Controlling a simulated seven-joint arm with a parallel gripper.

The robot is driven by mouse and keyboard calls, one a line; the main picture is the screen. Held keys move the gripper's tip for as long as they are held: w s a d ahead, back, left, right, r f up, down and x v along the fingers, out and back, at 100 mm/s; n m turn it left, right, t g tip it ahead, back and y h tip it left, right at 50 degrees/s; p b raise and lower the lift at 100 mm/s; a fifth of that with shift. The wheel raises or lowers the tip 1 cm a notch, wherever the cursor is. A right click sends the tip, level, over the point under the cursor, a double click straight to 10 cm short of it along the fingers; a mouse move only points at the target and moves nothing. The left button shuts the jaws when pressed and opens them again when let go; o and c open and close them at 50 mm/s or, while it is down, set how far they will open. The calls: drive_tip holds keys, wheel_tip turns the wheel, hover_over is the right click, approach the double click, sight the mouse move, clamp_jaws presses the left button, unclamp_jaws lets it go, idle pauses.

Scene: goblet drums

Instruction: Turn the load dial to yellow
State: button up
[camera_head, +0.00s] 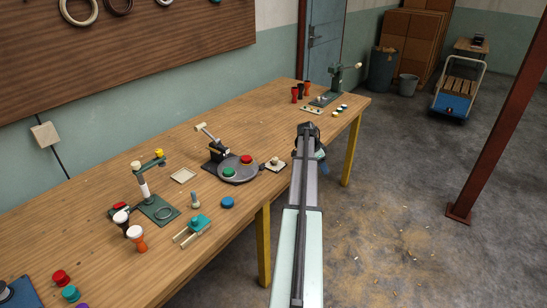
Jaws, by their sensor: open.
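My arm reaches in from the bottom, and my gripper (321,153) is at its far end, just off the table's right edge. It is small and partly hidden by the arm; nothing shows in it. My gripper is apart from both.
The long wooden table (110,187) holds a green stand (159,210), a lever device (214,150), a blue disc (228,202) and small goblet drums (136,238). Another green press (325,98) stands at the far end. The floor right of the table is open up to a red post (487,130).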

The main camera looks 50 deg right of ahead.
drive_tip(key=w+a+r+m, duration=0.1)
drive_tip(key=w+a+r, duration=0.6)
drive_tip(key=w+r, duration=0.4)
approach(275, 158)
drive_tip(key=x, duration=0.8)
drive_tip(key=shift+f, duration=0.3)
drive_tip(key=shift+c, duration=0.2)
drive_tip(key=c, duration=1)
